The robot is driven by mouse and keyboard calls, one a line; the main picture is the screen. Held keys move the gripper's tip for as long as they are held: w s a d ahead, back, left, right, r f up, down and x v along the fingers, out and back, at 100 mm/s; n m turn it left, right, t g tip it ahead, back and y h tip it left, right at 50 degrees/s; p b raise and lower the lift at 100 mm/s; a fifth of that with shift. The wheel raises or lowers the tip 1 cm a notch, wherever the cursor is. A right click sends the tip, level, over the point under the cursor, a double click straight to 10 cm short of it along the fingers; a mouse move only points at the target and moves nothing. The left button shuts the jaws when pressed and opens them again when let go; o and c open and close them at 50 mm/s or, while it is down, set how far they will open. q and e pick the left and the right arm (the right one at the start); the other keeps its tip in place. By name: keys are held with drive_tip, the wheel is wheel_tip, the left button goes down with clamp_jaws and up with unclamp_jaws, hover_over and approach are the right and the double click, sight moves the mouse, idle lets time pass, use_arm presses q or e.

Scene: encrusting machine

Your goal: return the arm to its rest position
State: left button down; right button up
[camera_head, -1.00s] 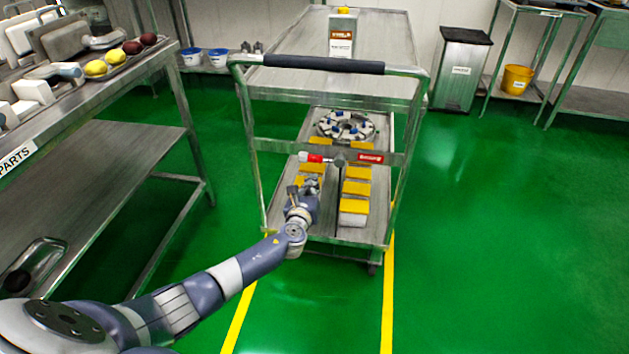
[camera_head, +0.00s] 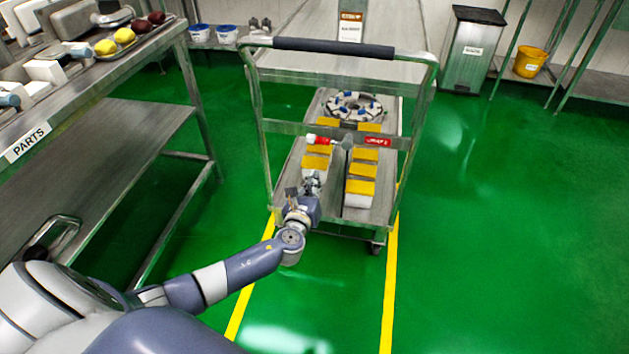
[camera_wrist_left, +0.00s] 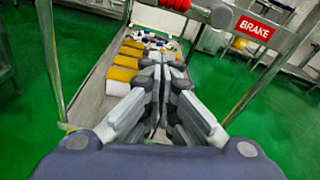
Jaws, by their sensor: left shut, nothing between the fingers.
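My left arm reaches in from the lower left of the head view. Its gripper (camera_head: 313,183) is at the near end of the cart's lower shelf (camera_head: 333,200), just below the crossbar. In the left wrist view the gripper (camera_wrist_left: 163,62) is shut and empty, its fingers together and pointing over the shelf. A red and white brake handle (camera_head: 322,140) on the crossbar is above the fingers; it shows at the top of the wrist view too (camera_wrist_left: 175,4). My right gripper is not in view.
The cart (camera_head: 335,48) has yellow-topped white blocks (camera_head: 361,186) in two rows and a ring-shaped part (camera_head: 354,107) on its lower shelf. A parts table (camera_head: 100,85) stands at left. A bin (camera_head: 472,50) and yellow bucket (camera_head: 529,63) are at back right. Green floor at right is clear.

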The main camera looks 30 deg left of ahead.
use_arm(q)
drive_tip(key=s+d+f+n+g, duration=0.2)
drive_tip(key=s+f+n+g, duration=0.1)
drive_tip(key=s+f+n, duration=0.45)
drive_tip(key=s+d+f+n+g+h, duration=0.1)
drive_tip(key=s+d+f+n+g, duration=0.1)
drive_tip(key=s+f+n+g, duration=0.4)
drive_tip(key=s+d+f+n+g, duration=0.1)
drive_tip(key=s+d+f+n, duration=0.1)
drive_tip(key=s+f+n, duration=0.8)
drive_tip(key=s+d+f+n+g+h+p, duration=0.1)
drive_tip(key=s+d+n+g+h, duration=0.15)
drive_tip(key=s, duration=0.45)
drive_tip(key=s+d+f+n+g+h, duration=0.1)
drive_tip(key=s+d+f+n, duration=0.2)
drive_tip(key=s, duration=0.5)
drive_tip(key=s+a+g+p, duration=0.1)
drive_tip(key=s+a+p, duration=0.1)
drive_tip(key=s+p, duration=1.3)
drive_tip(key=shift+s+a+f+m, duration=0.25)
drive_tip(key=shift+s+a+m, duration=0.15)
drive_tip(key=shift+s, duration=0.4)
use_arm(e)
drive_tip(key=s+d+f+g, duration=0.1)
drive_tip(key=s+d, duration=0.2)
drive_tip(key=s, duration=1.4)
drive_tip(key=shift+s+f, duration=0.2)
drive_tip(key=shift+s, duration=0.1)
